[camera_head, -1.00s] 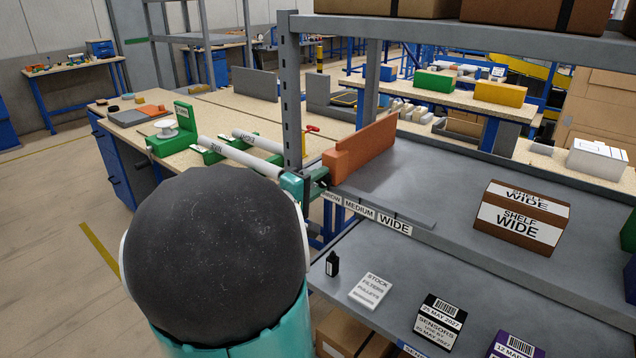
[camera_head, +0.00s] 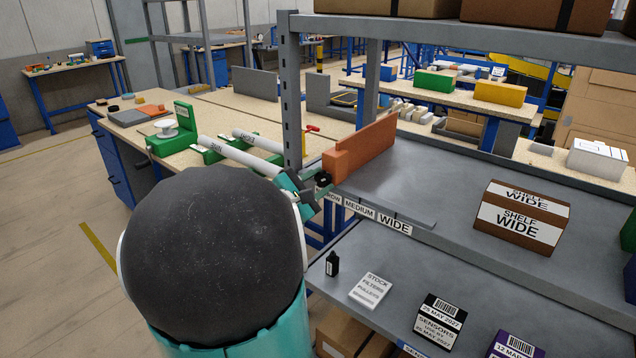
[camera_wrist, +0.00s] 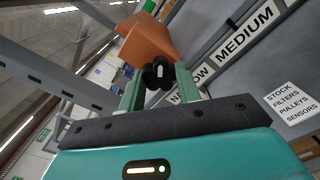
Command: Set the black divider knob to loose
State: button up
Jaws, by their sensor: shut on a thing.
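The black divider knob (camera_wrist: 158,73) sits on the near end of the orange divider (camera_wrist: 147,40). In the wrist view my gripper (camera_wrist: 158,84) is shut on the knob, with one green finger on each side of it. A white mark shows on the knob's face. In the head view the knob (camera_head: 323,179) shows at the front end of the orange divider (camera_head: 362,147), close to my gripper (camera_head: 305,190). The divider stands on the grey shelf, beside the NARROW, MEDIUM and WIDE labels. No loose or tight marking is readable.
A box marked SHELF WIDE (camera_head: 521,217) stands on the upper shelf. The lower shelf holds a STOCK card (camera_head: 371,291), a small black bottle (camera_head: 332,263) and a sensors box (camera_head: 437,321). A grey shelf post (camera_head: 292,95) rises right behind my gripper.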

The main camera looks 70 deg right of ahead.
jog(key=n, duration=0.5)
jog(key=shift+w+n, duration=0.1)
jog(key=shift+n, duration=0.3)
jog(key=n, duration=0.5)
jog(key=shift+f+n, duration=0.1)
jog(key=shift+n, duration=0.2)
jog(key=o, duration=1)
jog(key=shift+a, duration=0.1)
jog(key=v, duration=1.3)
jog(key=shift+w+a, duration=0.1)
jog(key=shift+a, duration=0.2)
